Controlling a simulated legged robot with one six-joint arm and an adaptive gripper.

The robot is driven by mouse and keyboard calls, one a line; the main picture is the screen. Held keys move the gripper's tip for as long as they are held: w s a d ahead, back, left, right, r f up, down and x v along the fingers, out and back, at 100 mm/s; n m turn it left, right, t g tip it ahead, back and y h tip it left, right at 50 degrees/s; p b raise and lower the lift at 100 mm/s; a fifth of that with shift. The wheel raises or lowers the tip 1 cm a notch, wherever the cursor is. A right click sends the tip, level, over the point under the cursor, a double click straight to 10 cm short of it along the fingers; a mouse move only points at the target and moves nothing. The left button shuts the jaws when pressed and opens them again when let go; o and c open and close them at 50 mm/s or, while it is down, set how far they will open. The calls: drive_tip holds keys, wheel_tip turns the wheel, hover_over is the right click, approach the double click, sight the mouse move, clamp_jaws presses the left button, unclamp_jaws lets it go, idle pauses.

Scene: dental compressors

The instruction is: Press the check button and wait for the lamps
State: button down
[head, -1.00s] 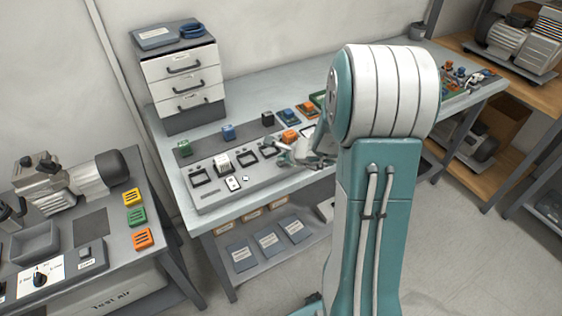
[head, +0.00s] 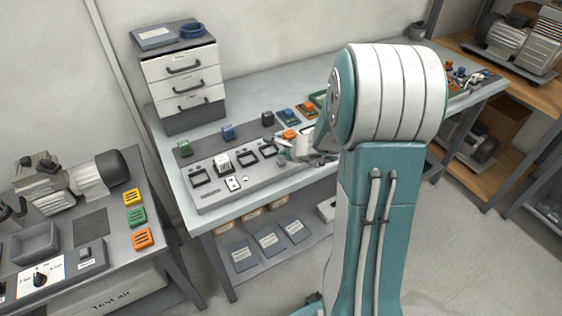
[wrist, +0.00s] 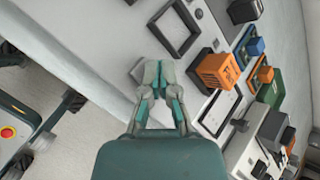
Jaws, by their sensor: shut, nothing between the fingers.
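A grey panel (head: 215,196) with a row of black-framed square bays lies along the front of the middle bench. My gripper (head: 284,157) is low over the panel's right part, partly hidden by my arm in the head view. In the wrist view my gripper (wrist: 159,72) is shut and empty, its fingertips over a pale grey patch beside a black-framed bay (wrist: 175,28). I cannot tell whether they touch it. A small white plate with a dark mark (head: 233,184) sits at the panel's front. I cannot clearly identify the check button or any lit lamp.
An orange block (wrist: 218,70) stands close to the right of my fingertips. Green (head: 184,148), blue (head: 228,132) and black (head: 267,118) blocks stand behind the panel. A drawer unit (head: 182,80) is at the back left. The left bench holds a compressor (head: 45,185).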

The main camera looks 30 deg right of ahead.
sight(281, 163)
drive_tip(key=shift+r, duration=0.15)
drive_tip(key=shift+r, duration=2.5)
drive_tip(key=shift+a+r, duration=0.2)
drive_tip(key=shift+a, duration=0.05)
drive_tip(key=s+a+r+n+g+y, duration=0.2)
drive_tip(key=s+a+r+n, duration=0.85)
drive_tip(key=a+n, duration=0.3)
drive_tip(key=s+r+n+g+h, duration=0.1)
drive_tip(key=s+n+h, duration=0.3)
drive_tip(key=s+n, duration=0.6)
drive_tip(key=s+r, duration=0.1)
drive_tip(key=s, duration=0.3)
drive_tip(key=shift+s+a+n, duration=0.3)
drive_tip(key=shift+a+n, duration=0.05)
drive_tip(key=shift+a, duration=0.05)
